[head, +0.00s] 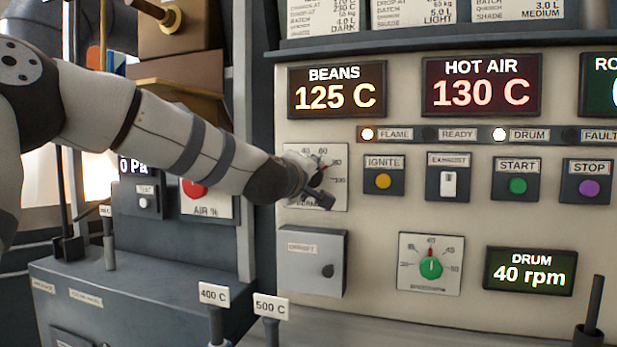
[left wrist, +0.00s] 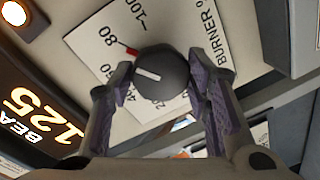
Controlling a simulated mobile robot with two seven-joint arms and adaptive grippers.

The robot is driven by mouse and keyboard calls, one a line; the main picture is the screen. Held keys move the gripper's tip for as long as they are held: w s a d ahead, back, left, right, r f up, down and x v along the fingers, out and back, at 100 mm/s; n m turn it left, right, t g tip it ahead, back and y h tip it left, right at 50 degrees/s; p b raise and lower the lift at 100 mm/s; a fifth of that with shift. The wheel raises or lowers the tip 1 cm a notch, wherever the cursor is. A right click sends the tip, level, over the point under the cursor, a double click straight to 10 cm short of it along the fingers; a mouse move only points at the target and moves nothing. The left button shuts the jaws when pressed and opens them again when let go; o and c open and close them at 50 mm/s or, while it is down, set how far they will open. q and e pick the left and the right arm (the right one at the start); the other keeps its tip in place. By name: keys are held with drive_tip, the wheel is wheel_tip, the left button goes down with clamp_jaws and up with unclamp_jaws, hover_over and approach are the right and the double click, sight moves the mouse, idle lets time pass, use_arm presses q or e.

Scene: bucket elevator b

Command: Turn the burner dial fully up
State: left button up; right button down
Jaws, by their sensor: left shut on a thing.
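The burner dial's plate (head: 295,165) is on the left of the pale control panel, partly covered by my left gripper (head: 318,190). In the left wrist view the white plate (left wrist: 172,25) shows the numbers 80 and 100 and the word BURNER. Its dark round knob (left wrist: 165,82) lies between the two fingers of my left gripper (left wrist: 160,72), which is shut on it. A white line on the knob points left in that view. A red mark (left wrist: 130,49) shows near the 80. My right gripper is not in view.
The ignite button (head: 383,180) is close right of the dial, and a grey box (head: 305,265) projects below it. The drum dial (head: 431,268) is lower right. Tagged levers stand in front, marked 400 C (head: 214,296) and 500 C (head: 271,306). The BEANS display (head: 337,92) is above.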

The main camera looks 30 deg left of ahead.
use_arm(q)
drive_tip(key=shift+m+y, duration=0.6)
drive_tip(key=shift+m, duration=3.4)
drive_tip(key=o, duration=1.2)
drive_tip(key=shift+c, duration=0.2)
drive_tip(key=shift+f, duration=0.1)
wheel_tip(320, 180, up, 10)
drive_tip(key=shift+r, duration=0.1)
